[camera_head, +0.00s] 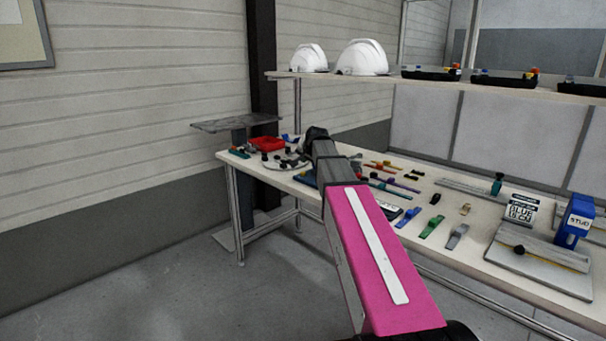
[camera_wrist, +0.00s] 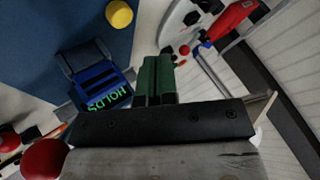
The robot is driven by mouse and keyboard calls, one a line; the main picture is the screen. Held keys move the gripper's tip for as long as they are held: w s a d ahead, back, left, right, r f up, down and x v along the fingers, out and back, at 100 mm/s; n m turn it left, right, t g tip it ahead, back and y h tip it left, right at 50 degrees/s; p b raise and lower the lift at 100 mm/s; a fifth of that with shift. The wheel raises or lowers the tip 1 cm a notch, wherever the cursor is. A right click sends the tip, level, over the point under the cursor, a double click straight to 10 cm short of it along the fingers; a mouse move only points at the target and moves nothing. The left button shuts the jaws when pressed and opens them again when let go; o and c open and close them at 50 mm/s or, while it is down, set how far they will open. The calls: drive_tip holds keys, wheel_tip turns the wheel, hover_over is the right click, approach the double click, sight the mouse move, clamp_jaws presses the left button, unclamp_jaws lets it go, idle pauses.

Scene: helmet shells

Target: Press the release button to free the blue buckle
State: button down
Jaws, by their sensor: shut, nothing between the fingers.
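A blue buckle-like block (camera_wrist: 98,82) with green letters reading "HOLDS" sits on a blue mat (camera_wrist: 65,28) in the wrist view. In the head view my pink arm reaches over the bench, and the fingertips and block are hidden or too small to tell.
A white plate (camera_wrist: 178,18) with dark knobs and a red tray (camera_wrist: 236,16) lie beyond the fingers; the tray also shows in the head view (camera_head: 266,144). A red ball (camera_wrist: 45,158) is at lower left.

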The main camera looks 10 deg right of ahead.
drive_tip(key=shift+r, duration=1.3)
drive_tip(key=shift+s, duration=0.15)
